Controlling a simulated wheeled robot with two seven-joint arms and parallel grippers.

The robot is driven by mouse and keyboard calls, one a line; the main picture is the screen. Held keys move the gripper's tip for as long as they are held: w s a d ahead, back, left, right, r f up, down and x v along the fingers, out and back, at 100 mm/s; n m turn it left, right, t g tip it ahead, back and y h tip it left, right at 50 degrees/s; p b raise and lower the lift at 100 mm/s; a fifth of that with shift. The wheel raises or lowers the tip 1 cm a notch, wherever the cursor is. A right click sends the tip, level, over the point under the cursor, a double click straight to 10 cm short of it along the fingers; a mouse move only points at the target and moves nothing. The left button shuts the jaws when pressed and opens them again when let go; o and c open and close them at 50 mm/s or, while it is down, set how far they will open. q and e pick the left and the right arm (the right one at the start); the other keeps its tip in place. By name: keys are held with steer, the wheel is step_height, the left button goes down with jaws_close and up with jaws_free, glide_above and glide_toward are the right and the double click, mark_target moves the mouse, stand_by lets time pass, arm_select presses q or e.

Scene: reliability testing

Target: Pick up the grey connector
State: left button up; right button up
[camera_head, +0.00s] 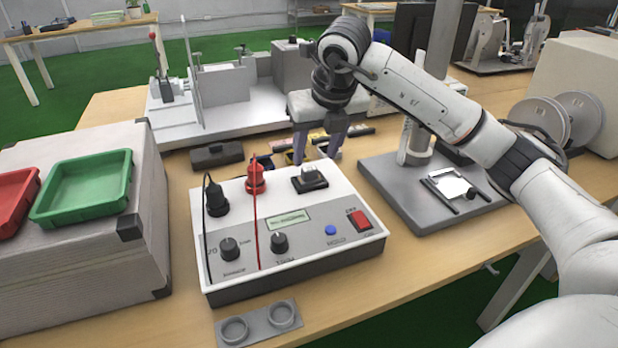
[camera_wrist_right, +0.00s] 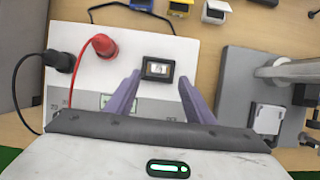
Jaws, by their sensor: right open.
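A small grey piece, which looks like the grey connector (camera_head: 312,176), sits in a black-framed socket on top of the white tester box (camera_head: 290,238). In the right wrist view the connector (camera_wrist_right: 158,70) shows as a pale centre inside the black frame. My right gripper (camera_head: 318,152) is open and empty, pointing down above the back of the tester. In the wrist view its two purple fingers (camera_wrist_right: 159,84) lie on either side of the socket, apart from it. Another grey-white piece (camera_wrist_right: 215,11) lies behind the tester. My left gripper is not in view.
Red plug (camera_head: 255,178) and black plug (camera_head: 216,200) with cables stand left of the socket. A grey stand (camera_head: 425,205) is on the right. A case with a green tray (camera_head: 84,188) is on the left. A black block (camera_head: 217,155) lies behind the tester.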

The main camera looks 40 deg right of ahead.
mark_target(310, 169)
steer(key=shift+x, duration=2.8)
steer(key=shift+w+a+r, duration=0.1)
steer(key=shift+w+a, duration=0.05)
steer(key=c, duration=1.1)
